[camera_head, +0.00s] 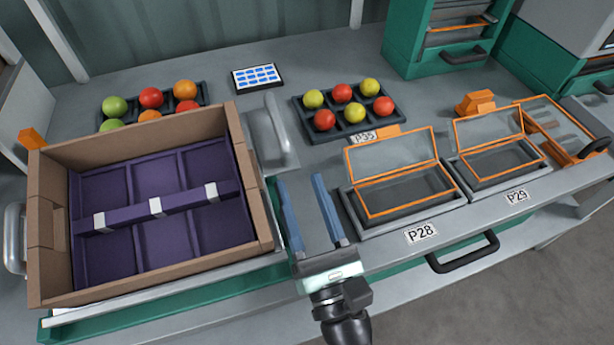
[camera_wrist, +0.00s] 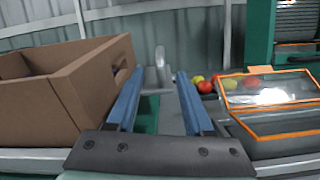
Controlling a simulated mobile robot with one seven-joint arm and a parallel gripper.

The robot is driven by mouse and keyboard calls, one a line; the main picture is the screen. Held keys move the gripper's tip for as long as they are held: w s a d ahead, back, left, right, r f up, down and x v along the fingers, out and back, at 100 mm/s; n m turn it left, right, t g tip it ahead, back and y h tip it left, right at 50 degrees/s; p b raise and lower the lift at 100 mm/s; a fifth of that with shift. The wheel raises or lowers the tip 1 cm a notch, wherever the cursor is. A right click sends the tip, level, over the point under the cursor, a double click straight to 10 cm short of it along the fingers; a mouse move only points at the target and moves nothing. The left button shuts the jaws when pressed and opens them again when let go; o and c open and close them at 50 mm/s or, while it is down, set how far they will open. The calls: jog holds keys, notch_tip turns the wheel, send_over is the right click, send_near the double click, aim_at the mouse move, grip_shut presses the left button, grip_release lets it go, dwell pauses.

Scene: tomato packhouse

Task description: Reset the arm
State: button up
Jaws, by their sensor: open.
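My gripper (camera_head: 315,213) is open and empty, with its two blue fingers apart. In the head view it is over the front of the bench, between a brown box and an orange-framed bin. The wrist view shows the same open fingers (camera_wrist: 158,100) pointing forward over the bench, with nothing between them. The brown box (camera_head: 258,190) is just left of my gripper. It has an empty purple divided insert (camera_head: 150,250) with white clips. Its right wall also shows in the wrist view (camera_wrist: 100,85).
Bin P28 (camera_head: 425,208) and bin P29 (camera_head: 510,170) stand right of my gripper with lids raised. A tray of red and yellow tomatoes (camera_head: 350,128) is behind. Another tray (camera_head: 203,95) is partly hidden by the box. A grey handle (camera_head: 285,130) stands behind my fingers.

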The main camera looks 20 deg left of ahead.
jog(key=w+d+r+n+t+h, duration=0.15)
jog(key=w+r+n, duration=0.25)
jog(key=r+n, duration=0.8)
jog(key=w+r+n+t+h, duration=0.2)
jog(key=w+r+n, duration=0.1)
jog(key=r+n, duration=0.9)
jog(key=s+d+r+n+t+h+p, duration=0.1)
jog(key=s+d+r+n+t+h, duration=0.15)
jog(key=r, duration=0.45)
jog(key=s+d+r+n+t+h, duration=0.2)
jog(key=s+r+h, duration=0.1)
jog(key=r, duration=0.4)
jog(key=s+d+r+n+t+h+p, duration=0.1)
jog(key=s+d+r+n+t+h, duration=0.15)
jog(key=r, duration=0.45)
notch_tip(320, 180, up, 17)
jog(key=p, duration=1.7)
jog(key=shift+a+g, duration=0.15)
jog(key=shift+g, duration=0.2)
jog(key=shift+s+f, duration=0.1)
jog(key=shift+f, duration=0.1)
